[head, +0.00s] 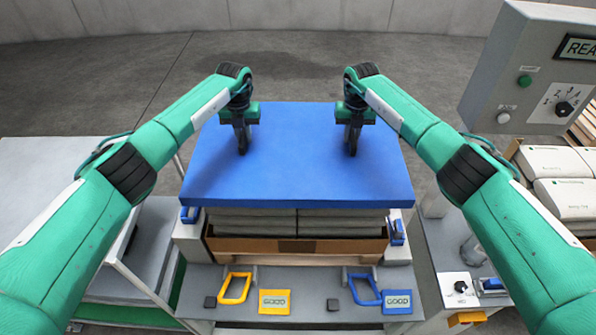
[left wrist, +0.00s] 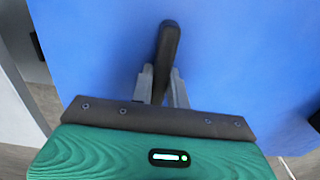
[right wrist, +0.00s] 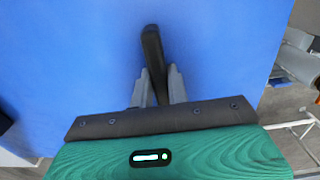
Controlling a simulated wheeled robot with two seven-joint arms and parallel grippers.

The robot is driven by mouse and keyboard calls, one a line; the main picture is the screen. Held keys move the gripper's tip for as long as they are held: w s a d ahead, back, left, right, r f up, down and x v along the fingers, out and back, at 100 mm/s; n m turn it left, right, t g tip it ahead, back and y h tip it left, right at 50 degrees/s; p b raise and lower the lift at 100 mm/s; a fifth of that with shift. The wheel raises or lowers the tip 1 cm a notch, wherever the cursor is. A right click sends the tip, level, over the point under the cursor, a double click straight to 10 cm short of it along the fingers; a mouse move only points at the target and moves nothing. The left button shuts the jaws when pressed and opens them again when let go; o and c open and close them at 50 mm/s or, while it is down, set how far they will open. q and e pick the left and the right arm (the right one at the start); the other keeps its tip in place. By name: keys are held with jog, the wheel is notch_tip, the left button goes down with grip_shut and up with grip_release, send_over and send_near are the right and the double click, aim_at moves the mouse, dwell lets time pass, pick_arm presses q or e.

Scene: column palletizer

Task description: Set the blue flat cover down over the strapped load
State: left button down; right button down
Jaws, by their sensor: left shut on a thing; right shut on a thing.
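The blue flat cover (head: 297,178) is a wide slab that lies level over the strapped load (head: 297,222), whose grey bags show under its front edge. I cannot tell whether the cover touches the load. My left gripper (head: 241,145) is shut on a black handle on the cover's left part; the handle shows in the left wrist view (left wrist: 167,50). My right gripper (head: 353,145) is shut on a matching black handle on the right part, seen in the right wrist view (right wrist: 152,50).
The load sits in a brown tray (head: 296,246) on a grey station. In front are a yellow handle (head: 234,288), a blue handle (head: 364,288) and two "GOOD" plates. A control box (head: 535,70) hangs at right, near stacked bags (head: 560,190). A pale table (head: 70,190) stands at left.

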pick_arm(q)
jog(key=shift+r, duration=0.1)
pick_arm(e)
jog(key=shift+d, duration=0.2)
